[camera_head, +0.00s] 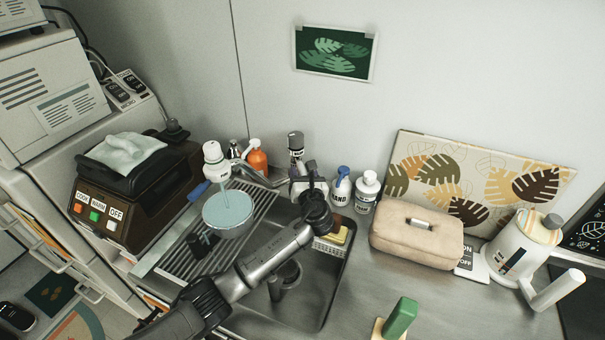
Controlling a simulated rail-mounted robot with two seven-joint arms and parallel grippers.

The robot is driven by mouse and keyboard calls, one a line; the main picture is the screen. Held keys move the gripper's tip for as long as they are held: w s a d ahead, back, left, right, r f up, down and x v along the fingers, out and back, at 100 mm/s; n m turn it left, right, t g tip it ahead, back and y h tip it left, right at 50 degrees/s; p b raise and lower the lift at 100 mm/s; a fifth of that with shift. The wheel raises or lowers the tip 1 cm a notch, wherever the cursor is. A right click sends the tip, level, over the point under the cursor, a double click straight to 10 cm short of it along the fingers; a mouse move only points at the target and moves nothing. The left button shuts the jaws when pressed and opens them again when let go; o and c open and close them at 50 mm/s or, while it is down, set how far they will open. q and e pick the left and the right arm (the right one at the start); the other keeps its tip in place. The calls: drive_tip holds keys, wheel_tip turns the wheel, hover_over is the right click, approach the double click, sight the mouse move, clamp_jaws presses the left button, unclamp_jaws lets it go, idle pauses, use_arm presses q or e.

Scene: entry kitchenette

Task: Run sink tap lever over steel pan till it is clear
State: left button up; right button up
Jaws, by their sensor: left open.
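The sink tap (262,177) stands at the back of the steel sink, its spout reaching left. My left gripper (311,180) is open at the tap's base end, beside the small upright lever; I cannot tell whether it touches it. The lever is largely hidden by the gripper. A round vessel with a pale blue top (228,210) sits over the ribbed drainer left of the basin, with a blue handle (198,191) beside it. I cannot tell surely that it is the steel pan, nor what is inside. My right gripper is out of view.
My left arm crosses the sink basin (318,300). A beige case (416,240), a white kettle (524,246) and a green block (399,317) stand on the right counter. A brown appliance (140,200) stands left.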

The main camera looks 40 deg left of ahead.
use_arm(q)
drive_tip(key=shift+w+a, duration=0.2)
drive_tip(key=shift+a, duration=0.05)
clamp_jaws()
idle(0.4)
